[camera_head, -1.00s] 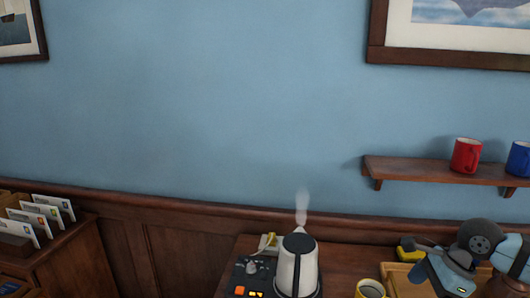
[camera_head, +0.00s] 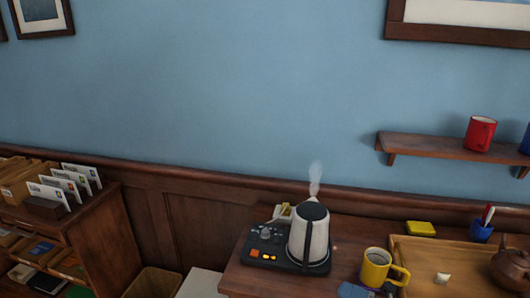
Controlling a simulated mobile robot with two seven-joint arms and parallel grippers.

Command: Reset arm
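Neither of my grippers is in the head view now, and no part of my arms shows. On the wooden desk (camera_head: 240,280) a white and black kettle (camera_head: 309,237) stands upright on a dark base with orange lit buttons (camera_head: 262,256). Steam rises from it. A yellow mug (camera_head: 376,267) stands to its right. Part of a wooden tray (camera_head: 408,287) is at the lower right, with a brown teapot (camera_head: 511,262) cut off by the picture's edge.
A wall shelf (camera_head: 430,150) at the right holds a red mug (camera_head: 480,133) and part of a blue one (camera_head: 525,140). A yellow block (camera_head: 420,228) and a blue cup with pens (camera_head: 482,231) are behind the tray. A cabinet with envelopes (camera_head: 72,182) stands left.

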